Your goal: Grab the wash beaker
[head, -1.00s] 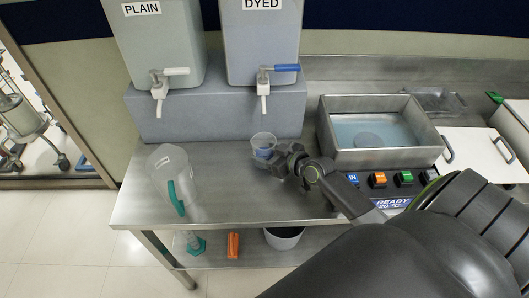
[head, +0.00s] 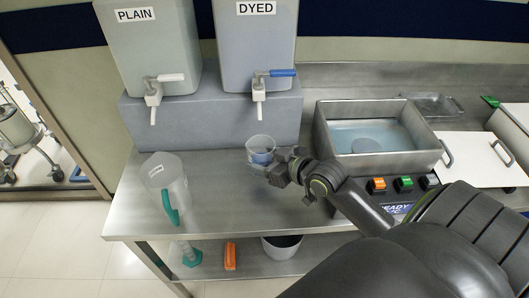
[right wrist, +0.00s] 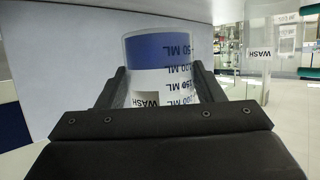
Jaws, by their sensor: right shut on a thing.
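The wash beaker (head: 261,145) is a small clear cup with a blue lower part, near the back of the steel bench, in front of the DYED tank's tap. In the right wrist view the beaker (right wrist: 160,52) shows a blue band, ML marks and an inverted WASH label. My right gripper (head: 276,168) is shut on it, with one finger on each side. The beaker looks upright; I cannot tell whether its base touches the bench. My left gripper is not in view.
A clear jug (head: 165,180) with a green handle stands to the left on the bench (head: 215,205). The PLAIN tank (head: 150,55) and DYED tank (head: 255,45) stand behind on a grey block. A steel water bath (head: 375,145) is to the right. The front bench is clear.

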